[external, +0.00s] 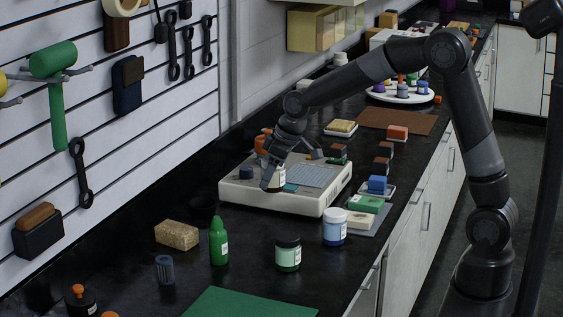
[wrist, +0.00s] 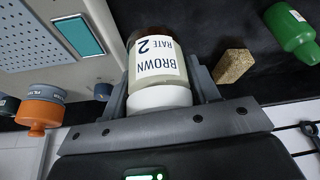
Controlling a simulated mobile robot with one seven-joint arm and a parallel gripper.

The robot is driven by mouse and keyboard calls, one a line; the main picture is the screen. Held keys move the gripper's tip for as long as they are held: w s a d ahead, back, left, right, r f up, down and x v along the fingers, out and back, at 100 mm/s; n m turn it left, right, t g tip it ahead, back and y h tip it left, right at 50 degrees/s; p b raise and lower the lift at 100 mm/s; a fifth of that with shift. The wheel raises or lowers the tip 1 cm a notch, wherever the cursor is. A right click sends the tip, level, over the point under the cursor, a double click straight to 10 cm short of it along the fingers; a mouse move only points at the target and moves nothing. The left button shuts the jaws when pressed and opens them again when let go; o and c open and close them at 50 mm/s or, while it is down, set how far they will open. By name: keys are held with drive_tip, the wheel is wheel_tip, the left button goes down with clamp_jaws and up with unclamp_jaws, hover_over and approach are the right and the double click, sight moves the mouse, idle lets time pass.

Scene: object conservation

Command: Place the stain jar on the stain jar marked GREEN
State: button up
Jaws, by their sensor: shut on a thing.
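My gripper (wrist: 160,95) is shut on a glass jar (wrist: 158,68) with a white cap and a label reading "BROWN RATE 2". In the external view my gripper (external: 273,176) holds this jar (external: 279,177) at the near side of the pale bench device; whether it touches the device, I cannot tell. No jar label reading GREEN is legible.
A blue jar (external: 335,229) stands right of the green one. A green bottle (external: 218,244), a tan block (external: 177,235) and a grey cup (external: 165,270) stand to its left. The pale device (external: 325,203) lies behind. A green mat (external: 250,305) lies in front.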

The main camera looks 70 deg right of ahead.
drive_tip(key=s+a+r+n+y, duration=0.1)
drive_tip(key=s+a+r+n, duration=0.1)
drive_tip(key=s+a+r, duration=0.4)
drive_tip(key=s+a+r+n+y, duration=0.1)
drive_tip(key=s+a+r+n, duration=0.2)
drive_tip(key=s, duration=0.5)
approach(276, 237)
drive_tip(key=shift+w+a+g, duration=0.15)
drive_tip(key=shift+w+a, duration=0.1)
drive_tip(key=shift+w, duration=0.25)
drive_tip(key=shift+w+a+g, duration=0.15)
drive_tip(key=shift+w+a, duration=0.15)
drive_tip(key=shift+w, duration=0.2)
drive_tip(key=shift+a+f, duration=0.1)
drive_tip(key=shift+f, duration=2)
drive_tip(key=shift+f, duration=0.15)
drive_tip(key=o, duration=1.1)
